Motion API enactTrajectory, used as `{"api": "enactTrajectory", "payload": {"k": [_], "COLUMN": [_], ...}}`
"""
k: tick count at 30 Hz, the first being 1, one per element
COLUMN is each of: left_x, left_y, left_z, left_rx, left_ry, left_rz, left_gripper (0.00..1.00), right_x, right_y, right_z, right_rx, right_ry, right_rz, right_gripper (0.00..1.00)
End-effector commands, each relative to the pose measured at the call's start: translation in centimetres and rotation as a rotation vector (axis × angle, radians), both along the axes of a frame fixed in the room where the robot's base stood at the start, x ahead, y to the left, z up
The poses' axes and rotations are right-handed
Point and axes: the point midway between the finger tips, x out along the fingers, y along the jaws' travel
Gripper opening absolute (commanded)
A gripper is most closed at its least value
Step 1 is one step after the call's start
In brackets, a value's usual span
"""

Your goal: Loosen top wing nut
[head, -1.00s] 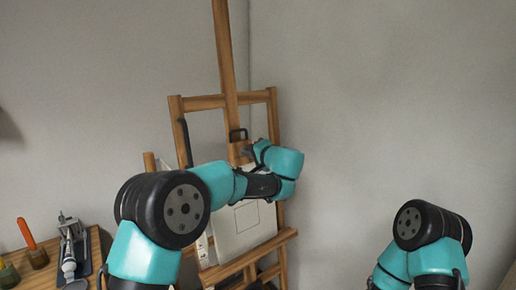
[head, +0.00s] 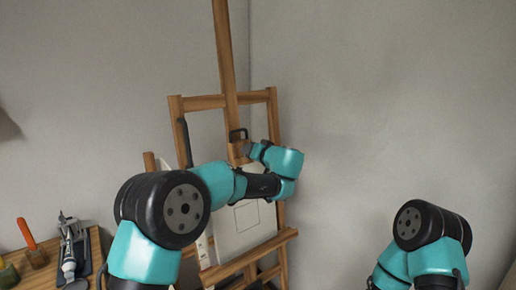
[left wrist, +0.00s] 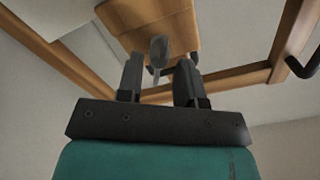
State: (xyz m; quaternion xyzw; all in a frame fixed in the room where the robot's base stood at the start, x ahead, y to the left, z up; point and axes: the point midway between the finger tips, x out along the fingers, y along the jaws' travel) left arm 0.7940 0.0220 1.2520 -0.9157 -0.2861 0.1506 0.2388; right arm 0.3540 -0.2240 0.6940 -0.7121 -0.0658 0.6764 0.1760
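A grey metal wing nut (left wrist: 158,50) sits on the easel's wooden block (left wrist: 150,22) in the left wrist view. My left gripper (left wrist: 160,62) is open, with one finger on each side of the nut. Gaps show between the nut and both fingers, so neither seems to press on it. In the head view my left gripper (head: 248,150) is small, dark and partly hidden by its wrist, close to the mast of the wooden easel (head: 229,60). The nut cannot be made out there. My right gripper is out of view; only its arm shows at lower right.
A white canvas (head: 238,228) rests on the easel's lower ledge (head: 250,258), behind my left arm. A dark handle (head: 238,134) sticks out near the mast. A wooden side table (head: 95,245) with art supplies stands at left. The wall at right is bare.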

Motion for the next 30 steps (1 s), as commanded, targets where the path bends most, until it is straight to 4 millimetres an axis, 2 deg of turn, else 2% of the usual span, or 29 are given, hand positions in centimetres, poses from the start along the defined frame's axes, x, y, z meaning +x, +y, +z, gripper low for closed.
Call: {"api": "enactTrajectory", "payload": {"k": [10,30], "left_x": [-0.4,-4.4], "left_y": [-0.3,-3.4], "left_z": [0.0,0.8], "left_rx": [0.002,0.001], "left_ry": [0.001,0.001], "left_rz": [-0.002,-0.002], "left_gripper": [0.34,0.34], "right_x": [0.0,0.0], "right_y": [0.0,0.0], "right_z": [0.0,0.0], "right_rx": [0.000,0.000], "right_ry": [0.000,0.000], "right_rz": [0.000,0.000], "right_gripper": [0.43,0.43]}}
